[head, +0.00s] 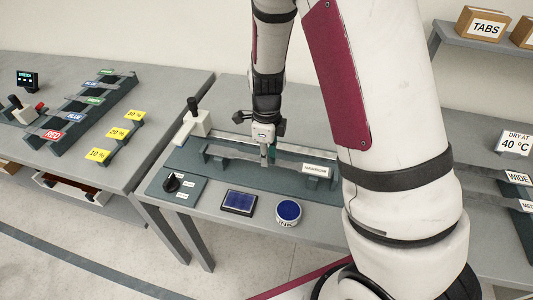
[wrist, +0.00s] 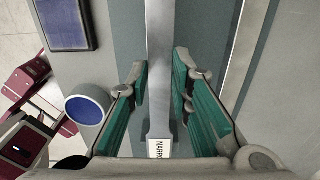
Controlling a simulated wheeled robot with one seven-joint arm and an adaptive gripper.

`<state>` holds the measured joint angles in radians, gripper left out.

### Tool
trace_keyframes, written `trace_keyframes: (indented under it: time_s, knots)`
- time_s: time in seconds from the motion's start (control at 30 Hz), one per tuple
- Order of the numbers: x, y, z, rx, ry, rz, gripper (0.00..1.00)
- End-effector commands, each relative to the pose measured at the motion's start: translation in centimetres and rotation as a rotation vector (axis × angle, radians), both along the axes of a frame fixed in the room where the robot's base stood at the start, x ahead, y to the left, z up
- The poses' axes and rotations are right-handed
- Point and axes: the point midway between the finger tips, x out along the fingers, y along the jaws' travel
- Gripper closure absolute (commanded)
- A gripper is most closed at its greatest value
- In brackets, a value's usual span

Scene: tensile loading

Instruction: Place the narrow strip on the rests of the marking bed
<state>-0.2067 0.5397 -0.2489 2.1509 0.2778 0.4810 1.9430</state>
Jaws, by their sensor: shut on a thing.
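The narrow strip is a long grey bar that runs between my green finger pads in the wrist view (wrist: 160,70). Its white "NARROW" label (wrist: 158,149) shows near the palm, and also at the right in the head view (head: 316,169). My gripper (head: 267,158) points down over the middle of the dark marking bed (head: 185,161) and is shut on the strip; it also shows in the wrist view (wrist: 159,85). A raised rest (head: 207,153) stands at the bed's left. The right rest is mostly hidden, and I cannot tell whether the strip touches the rests.
A dark knob (head: 172,183), a blue pad (head: 239,202) and a round blue ink tin (head: 288,212) lie along the bench's front. A white block with a black handle (head: 194,119) stands at the bed's back left. Colour-labelled racks (head: 90,105) fill the left table.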

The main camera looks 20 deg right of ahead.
Motion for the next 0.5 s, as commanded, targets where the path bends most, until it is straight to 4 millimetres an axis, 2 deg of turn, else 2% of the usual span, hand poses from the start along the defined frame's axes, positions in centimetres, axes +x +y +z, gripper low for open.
trace_keyframes:
  time_s: [0.2, 0.23, 0.3, 0.5]
  knots:
    - [0.05, 0.0, -0.25, -0.001, -0.001, 0.0, 1.0]
    - [0.01, 0.0, -0.27, 0.0, 0.0, 0.0, 0.76]
    - [0.01, -0.01, -0.24, 0.0, 0.0, 0.0, 0.6]
    - [0.01, 0.0, -0.23, 0.0, 0.0, 0.0, 0.6]
